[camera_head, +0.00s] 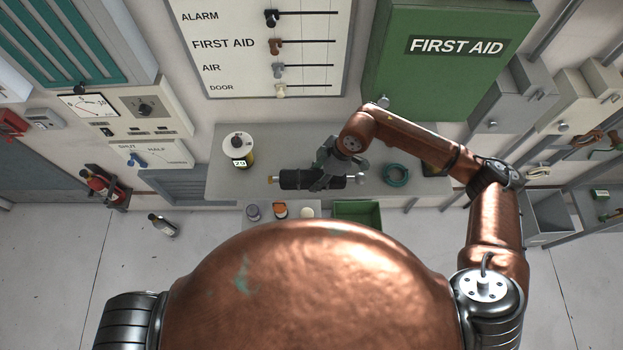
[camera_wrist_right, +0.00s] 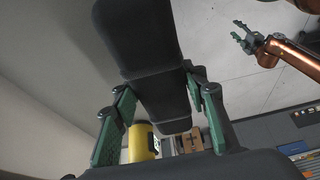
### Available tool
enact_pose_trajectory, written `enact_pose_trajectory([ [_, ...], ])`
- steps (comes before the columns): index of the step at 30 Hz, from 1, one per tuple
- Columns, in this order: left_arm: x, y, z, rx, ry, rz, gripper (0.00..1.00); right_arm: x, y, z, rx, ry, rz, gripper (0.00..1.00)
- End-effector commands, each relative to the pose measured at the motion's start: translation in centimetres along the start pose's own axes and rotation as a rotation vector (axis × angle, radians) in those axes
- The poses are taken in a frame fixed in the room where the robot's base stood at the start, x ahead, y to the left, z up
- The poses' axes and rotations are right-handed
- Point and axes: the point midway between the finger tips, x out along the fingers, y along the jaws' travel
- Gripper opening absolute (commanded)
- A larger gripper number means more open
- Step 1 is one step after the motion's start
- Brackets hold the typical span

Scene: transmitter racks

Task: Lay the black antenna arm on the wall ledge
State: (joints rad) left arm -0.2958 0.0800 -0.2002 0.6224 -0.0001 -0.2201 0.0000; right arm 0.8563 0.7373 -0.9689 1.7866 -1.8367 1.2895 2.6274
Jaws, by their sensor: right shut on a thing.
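In the right wrist view the black antenna arm (camera_wrist_right: 138,45) runs between the green finger pads of my right gripper (camera_wrist_right: 165,120). The grey wall ledge (camera_head: 222,178) is behind and below it; I cannot tell whether they touch. My left gripper (camera_wrist_right: 247,38) shows only in the right wrist view, small, empty, with its fingers apart.
A teal coil (camera_head: 397,174) lies to the right. Small jars (camera_head: 280,210) and a green bin (camera_head: 357,212) are in front. A green first aid cabinet (camera_head: 440,75) hangs above.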

Motion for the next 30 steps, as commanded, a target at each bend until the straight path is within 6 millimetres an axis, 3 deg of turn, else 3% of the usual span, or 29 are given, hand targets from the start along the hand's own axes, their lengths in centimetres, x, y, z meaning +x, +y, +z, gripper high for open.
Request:
enact_pose_trajectory([
  [5,-0.3,-0.1,-0.8,0.001,0.011,0.000,0.40,1.0,0.3,-0.5,-0.001,0.002,0.001,0.01],
  [15,-1.1,0.1,0.7,-0.002,-0.009,0.001,0.40,4.6,0.5,0.4,-0.001,0.003,0.000,0.01],
  [25,-0.9,0.1,0.8,-0.002,-0.011,0.001,0.40,5.0,0.5,0.6,-0.002,0.003,0.001,0.01],
  [26,-0.9,0.1,0.7,-0.002,-0.010,0.001,0.40,5.0,0.5,0.7,-0.001,0.001,0.000,0.41],
  [30,-0.9,0.1,0.5,-0.002,-0.008,0.001,0.40,5.0,0.5,0.6,-0.001,0.001,0.001,0.51],
])
